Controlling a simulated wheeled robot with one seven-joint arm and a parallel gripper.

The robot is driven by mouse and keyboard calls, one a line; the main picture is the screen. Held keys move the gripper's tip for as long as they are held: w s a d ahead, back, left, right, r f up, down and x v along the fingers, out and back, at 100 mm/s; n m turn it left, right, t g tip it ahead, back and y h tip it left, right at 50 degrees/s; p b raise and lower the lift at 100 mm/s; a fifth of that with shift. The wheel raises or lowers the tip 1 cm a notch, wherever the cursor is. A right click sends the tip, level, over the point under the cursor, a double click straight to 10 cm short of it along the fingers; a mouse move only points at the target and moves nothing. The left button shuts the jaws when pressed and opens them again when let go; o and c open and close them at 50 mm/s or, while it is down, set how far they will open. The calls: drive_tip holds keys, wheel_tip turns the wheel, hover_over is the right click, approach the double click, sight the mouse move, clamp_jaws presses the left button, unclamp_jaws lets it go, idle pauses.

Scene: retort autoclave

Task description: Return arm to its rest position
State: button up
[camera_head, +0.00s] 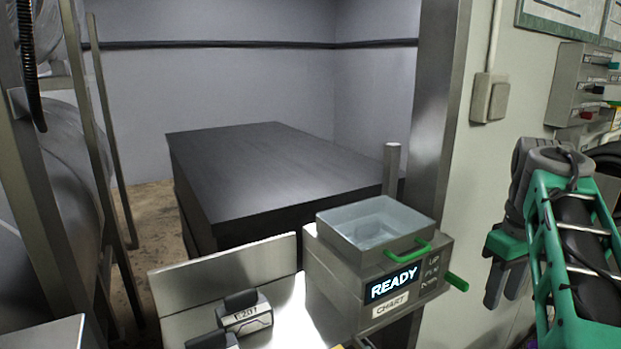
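My gripper (507,282) hangs at the right of the view, below the green and grey end of my arm. Its two dark fingers point down in front of the pale wall. I see no object between them, but the angle does not show clearly how far apart they are. The gripper is to the right of the grey control box (348,288), apart from it. The box has a lit READY display, a CHART label and a clear-walled tray (376,222) with a green handle on top.
A large dark block or table (265,175) stands behind the box. A metal panel (222,272) with a device marked E201 (245,313) is in front. A cylindrical vessel (70,165) and metal posts stand at left. A wall switch (490,98) and button panel (580,85) are near the arm.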

drive_tip(key=w+d+f+m+t, duration=0.2)
drive_tip(key=w+f+m, duration=0.1)
drive_tip(key=f+m, duration=0.35)
drive_tip(key=s+a+f+m, duration=0.2)
drive_tip(key=s+a+f, duration=0.1)
drive_tip(key=f, duration=0.5)
drive_tip(key=s+a+f+n+b, duration=0.1)
drive_tip(key=s+a+f, duration=0.2)
drive_tip(key=s+a, duration=0.25)
drive_tip(key=s+a+f+n+b, duration=0.1)
drive_tip(key=s+a+f, duration=0.3)
drive_tip(key=a, duration=0.3)
drive_tip(key=a+r, duration=0.1)
drive_tip(key=a+r+n+t, duration=0.1)
drive_tip(key=a, duration=0.1)
drive_tip(key=a+r+n+t, duration=0.1)
drive_tip(key=shift+w+a+r, duration=0.25)
drive_tip(key=shift+w+r, duration=0.05)
drive_tip(key=shift+r, duration=0.05)
